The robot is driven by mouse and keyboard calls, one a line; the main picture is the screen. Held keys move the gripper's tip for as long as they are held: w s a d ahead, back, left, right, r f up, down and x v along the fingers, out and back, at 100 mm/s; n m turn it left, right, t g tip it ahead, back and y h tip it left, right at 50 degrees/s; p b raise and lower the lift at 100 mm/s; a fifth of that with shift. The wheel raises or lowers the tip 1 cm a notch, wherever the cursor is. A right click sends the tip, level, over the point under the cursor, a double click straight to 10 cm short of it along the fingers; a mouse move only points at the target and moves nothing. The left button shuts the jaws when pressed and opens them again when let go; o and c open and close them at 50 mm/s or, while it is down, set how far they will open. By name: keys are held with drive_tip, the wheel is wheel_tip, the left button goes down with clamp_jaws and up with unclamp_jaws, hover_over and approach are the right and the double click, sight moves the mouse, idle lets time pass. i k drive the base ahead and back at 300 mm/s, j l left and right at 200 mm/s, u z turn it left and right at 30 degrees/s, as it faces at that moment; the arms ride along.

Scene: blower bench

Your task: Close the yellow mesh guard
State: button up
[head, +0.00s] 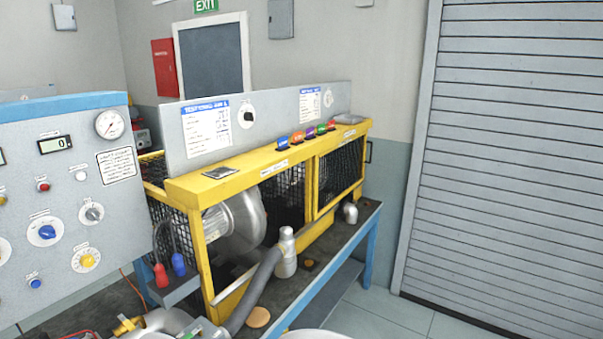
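The yellow mesh guard (268,169) is a long yellow frame with dark mesh, standing on the bench at the middle of the head view. Its right front section holds a yellow-framed mesh panel (340,176). At its left front section a silver blower housing (240,222) shows inside with no mesh seen across it, so this side looks open. Dark mesh (284,198) shows beside the housing; I cannot tell whether it is a front or back panel.
A grey control panel (70,190) with knobs and a gauge stands at left. A grey hose (252,292) and a silver bottle-shaped fitting (286,252) stand before the guard's open side. Red and blue plugs (161,275) hang at its left corner. Clear floor (385,310) lies at right.

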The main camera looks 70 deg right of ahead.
sight(317, 214)
drive_tip(key=z, duration=2.6)
drive_tip(key=i+l, duration=0.25)
drive_tip(key=i, duration=0.4)
drive_tip(key=i+l, duration=0.2)
drive_tip(key=i, duration=0.4)
drive_tip(key=i+l+z, duration=0.1)
drive_tip(key=i+l, duration=0.15)
drive_tip(key=i, duration=0.4)
drive_tip(key=i+l, duration=0.2)
drive_tip(key=i, duration=0.4)
drive_tip(key=i+l, duration=0.2)
drive_tip(key=i, duration=0.45)
drive_tip(key=i+l+z, duration=0.1)
drive_tip(key=i, duration=0.55)
